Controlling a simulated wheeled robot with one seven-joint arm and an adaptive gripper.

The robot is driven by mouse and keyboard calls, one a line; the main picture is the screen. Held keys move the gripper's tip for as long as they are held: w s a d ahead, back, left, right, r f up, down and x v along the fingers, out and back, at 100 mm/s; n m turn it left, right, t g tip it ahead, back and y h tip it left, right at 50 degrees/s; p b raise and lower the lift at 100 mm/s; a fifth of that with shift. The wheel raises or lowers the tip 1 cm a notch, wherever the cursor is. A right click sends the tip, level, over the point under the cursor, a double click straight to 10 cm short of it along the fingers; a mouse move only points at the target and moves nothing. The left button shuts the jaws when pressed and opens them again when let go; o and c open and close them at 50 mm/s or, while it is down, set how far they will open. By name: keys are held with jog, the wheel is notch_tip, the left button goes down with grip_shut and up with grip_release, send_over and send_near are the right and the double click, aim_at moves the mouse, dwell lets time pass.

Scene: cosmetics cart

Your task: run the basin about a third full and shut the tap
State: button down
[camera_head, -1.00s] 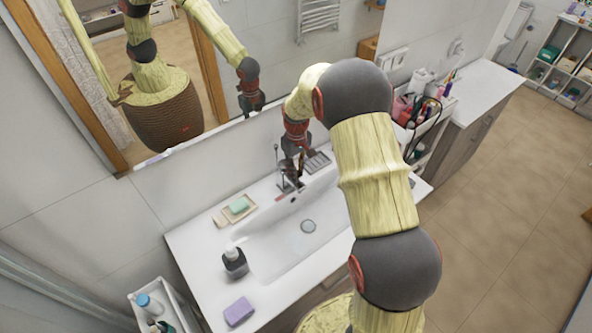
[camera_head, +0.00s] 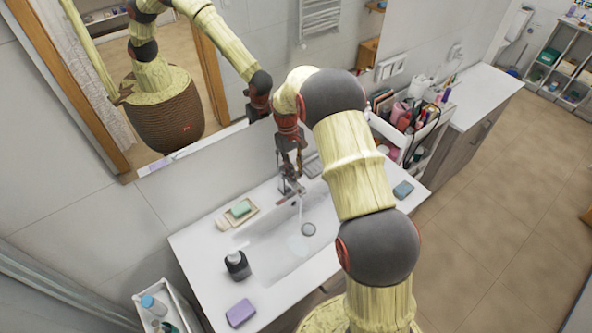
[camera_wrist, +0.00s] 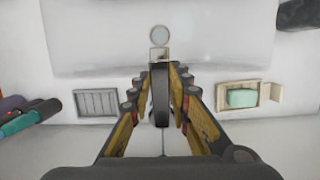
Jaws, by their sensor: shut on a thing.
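The white basin (camera_head: 268,248) is set in the counter below the mirror, with a round drain (camera_head: 308,229) in its floor. The metal tap (camera_head: 287,187) stands at its back edge. A thin pale stream of water (camera_head: 300,207) falls from the spout, with a whitish patch near the drain. I cannot make out a water level. My gripper (camera_head: 290,172) is at the tap from above. In the wrist view, my gripper (camera_wrist: 160,78) is shut on the dark tap lever (camera_wrist: 160,98), which lies between its fingers. The fingers partly hide the tap.
A green soap (camera_head: 240,210) in a dish lies left of the tap. A dark dispenser (camera_head: 237,264) and a purple sponge (camera_head: 240,313) are on the left counter; a blue item (camera_head: 403,189) is at the right. A crowded cart (camera_head: 405,115) stands to the right.

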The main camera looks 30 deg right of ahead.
jog(key=shift+w+r, duration=0.1)
dwell(0.3)
jog(key=c, duration=1.8)
grip_release()
jog(key=shift+o, duration=0.8)
jog(key=shift+v, duration=3.7)
jog(key=shift+w, duration=0.1)
jog(key=shift+c, duration=0.5)
